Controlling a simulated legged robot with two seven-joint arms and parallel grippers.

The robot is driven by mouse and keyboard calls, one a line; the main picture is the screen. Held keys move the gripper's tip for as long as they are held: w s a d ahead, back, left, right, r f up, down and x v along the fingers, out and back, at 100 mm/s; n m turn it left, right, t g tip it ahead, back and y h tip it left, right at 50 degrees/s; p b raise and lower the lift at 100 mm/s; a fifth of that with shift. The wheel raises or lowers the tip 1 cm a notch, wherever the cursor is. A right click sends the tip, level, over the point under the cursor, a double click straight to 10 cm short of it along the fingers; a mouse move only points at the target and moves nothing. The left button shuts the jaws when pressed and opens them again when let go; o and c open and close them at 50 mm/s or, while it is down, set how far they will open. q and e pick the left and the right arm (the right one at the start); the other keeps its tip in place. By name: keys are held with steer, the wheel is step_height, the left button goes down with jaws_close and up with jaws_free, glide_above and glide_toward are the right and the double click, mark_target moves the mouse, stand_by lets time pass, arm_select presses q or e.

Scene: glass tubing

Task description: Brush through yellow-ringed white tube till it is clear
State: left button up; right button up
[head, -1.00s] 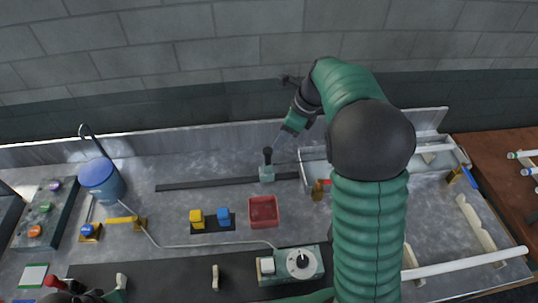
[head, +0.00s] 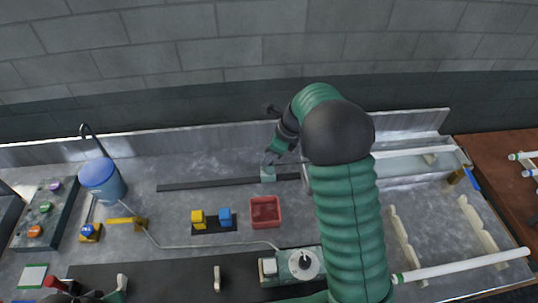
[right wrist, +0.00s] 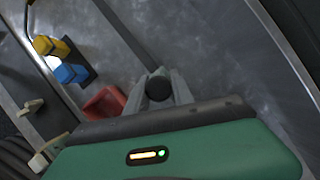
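My right gripper (head: 270,160) is at the green block (head: 268,174) near the back rail, pointing down over a black knob that stands on it. In the right wrist view the black knob (right wrist: 158,88) lies between the two fingers, which look spread around it; contact is not clear. A white tube (head: 428,151) lies at the back right, partly behind my right arm. I see no yellow ring on it. Another white tube (head: 465,264), green-ringed, lies at the front right.
A red bin (head: 265,212), yellow block (head: 198,218) and blue block (head: 225,214) are mid-bench. A blue bucket (head: 102,180) stands left. A round-topped device (head: 302,264) is near the front. Ringed tubes (head: 525,155) lie on the brown table at right. Cream racks (head: 478,222) stand right.

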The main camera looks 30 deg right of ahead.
steer(key=shift+c, duration=1.2)
jaws_close()
steer(key=shift+d, duration=0.1)
steer(key=s+d+p, duration=0.1)
steer(key=s+d, duration=0.2)
steer(key=d, duration=0.4)
steer(key=shift+s+d, duration=0.35)
steer(key=shift+d, duration=0.05)
steer(key=o, duration=0.9)
jaws_free()
steer(key=shift+a, duration=0.1)
